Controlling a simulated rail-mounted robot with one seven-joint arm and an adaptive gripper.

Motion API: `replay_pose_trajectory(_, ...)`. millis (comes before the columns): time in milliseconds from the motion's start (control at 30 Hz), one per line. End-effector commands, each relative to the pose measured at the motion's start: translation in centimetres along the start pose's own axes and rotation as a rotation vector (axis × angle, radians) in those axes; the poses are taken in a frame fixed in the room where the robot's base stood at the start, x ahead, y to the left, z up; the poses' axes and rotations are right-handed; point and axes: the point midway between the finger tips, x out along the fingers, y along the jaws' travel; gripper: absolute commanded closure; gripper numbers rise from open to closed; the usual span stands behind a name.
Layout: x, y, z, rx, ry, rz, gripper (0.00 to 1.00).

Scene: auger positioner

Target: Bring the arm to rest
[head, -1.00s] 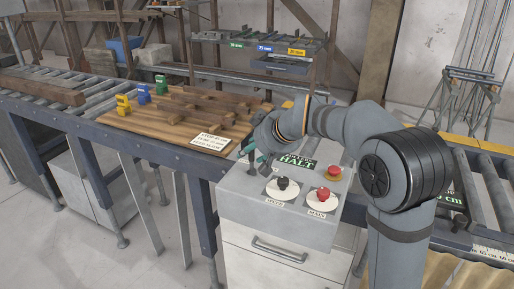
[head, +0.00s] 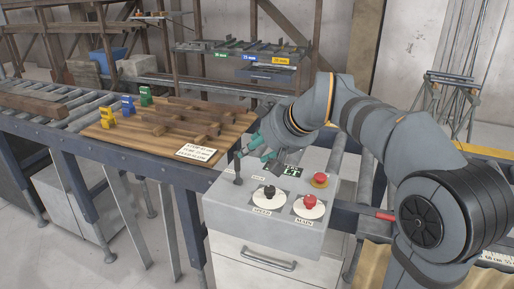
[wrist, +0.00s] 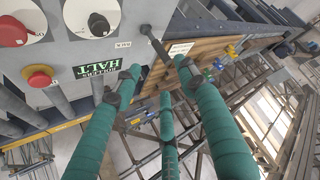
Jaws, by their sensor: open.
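My gripper (head: 262,150) is open and empty above the back left part of the grey control box (head: 225,212). Its green fingers show large in the wrist view (wrist: 155,75), spread apart with nothing between them. A dark lever (head: 238,172) stands on the box close to the fingers; it also shows in the wrist view (wrist: 155,42). Whether a finger touches it, I cannot tell. My arm arches up and over the right side of the box. A green HALT label (wrist: 98,72) lies on the box top, partly hidden by the arm in the head view.
The box carries a black knob (head: 269,192), a red knob (head: 310,201) and a red button on yellow (head: 320,180). A wooden board (head: 150,142) with dark timber pieces lies left on the roller conveyor. A rack (head: 245,50) stands behind. Air above the board is clear.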

Motion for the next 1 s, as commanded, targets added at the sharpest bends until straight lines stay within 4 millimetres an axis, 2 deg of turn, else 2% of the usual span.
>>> replay_pose_trajectory(267, 1.0, 0.0, 0.1, -0.001, -0.002, -0.001, 0.59)
replay_pose_trajectory(367, 2.4, 0.0, 0.1, -0.001, -0.004, -0.002, 0.59)
replay_pose_trajectory(800, 11.3, 0.0, 0.1, -0.001, -0.004, -0.001, 0.59)
replay_pose_trajectory(867, 12.3, -0.1, 0.1, 0.000, -0.004, -0.001, 0.59)
replay_pose_trajectory(1000, 11.7, 1.1, -0.2, 0.001, -0.024, 0.024, 0.59)
